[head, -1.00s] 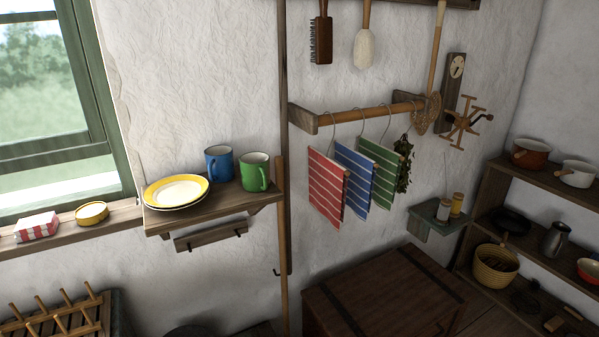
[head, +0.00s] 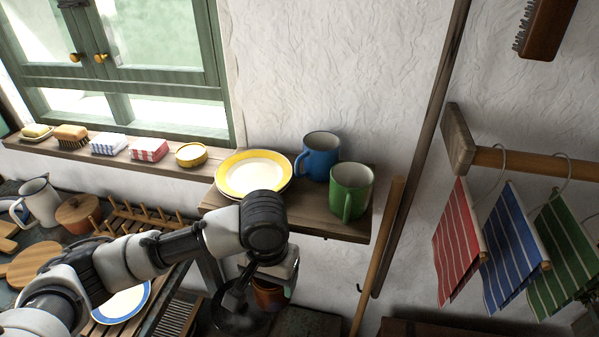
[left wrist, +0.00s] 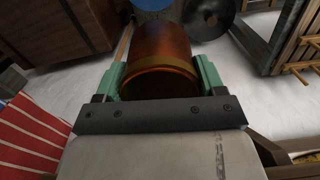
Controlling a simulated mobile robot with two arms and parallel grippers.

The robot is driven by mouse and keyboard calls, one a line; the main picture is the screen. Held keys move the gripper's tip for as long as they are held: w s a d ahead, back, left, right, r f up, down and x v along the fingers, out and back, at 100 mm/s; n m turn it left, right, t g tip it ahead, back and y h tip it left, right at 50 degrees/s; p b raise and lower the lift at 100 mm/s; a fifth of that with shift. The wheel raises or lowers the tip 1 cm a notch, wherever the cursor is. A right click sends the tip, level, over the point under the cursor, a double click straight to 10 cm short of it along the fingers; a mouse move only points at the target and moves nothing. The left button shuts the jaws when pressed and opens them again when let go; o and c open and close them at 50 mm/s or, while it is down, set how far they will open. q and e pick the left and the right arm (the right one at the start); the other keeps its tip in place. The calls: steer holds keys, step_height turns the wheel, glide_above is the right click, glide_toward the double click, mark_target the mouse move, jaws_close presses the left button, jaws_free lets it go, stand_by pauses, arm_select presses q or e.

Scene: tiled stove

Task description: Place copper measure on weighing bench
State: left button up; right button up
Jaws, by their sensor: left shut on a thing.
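My left gripper (head: 268,280) hangs below the front of the wall shelf in the head view, partly hidden by its own wrist. It is shut on the copper measure (head: 268,298), a small brown-orange cylinder. In the left wrist view the copper measure (left wrist: 162,50) sits between the two green fingers of the left gripper (left wrist: 160,78), with one finger on each side. I cannot make out a weighing bench for certain in either view. My right gripper is not in view.
The wall shelf (head: 330,221) holds yellow-rimmed plates (head: 254,172), a blue mug (head: 319,152) and a green mug (head: 350,190), close to my left wrist. A wooden pole (head: 375,262) stands to the right. Striped cloths (head: 460,240) hang further right. A wooden dish rack (head: 150,220) is at left.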

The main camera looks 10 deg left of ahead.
arm_select(q)
steer(key=s+d+r+m+p, duration=0.1)
steer(key=d+r+m+p, duration=0.1)
steer(key=r, duration=1.1)
steer(key=d+r+m+p, duration=0.1)
steer(key=d+r+p, duration=0.15)
steer(key=r, duration=1.05)
steer(key=p, duration=0.4)
glide_above(300, 209)
steer(key=shift+f, duration=5.4)
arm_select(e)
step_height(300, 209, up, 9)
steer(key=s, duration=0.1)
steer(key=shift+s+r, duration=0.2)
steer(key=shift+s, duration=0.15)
arm_select(q)
steer(key=shift+f, duration=0.1)
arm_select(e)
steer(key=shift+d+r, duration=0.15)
arm_select(q)
steer(key=o, duration=1)
steer(key=shift+s, duration=0.1)
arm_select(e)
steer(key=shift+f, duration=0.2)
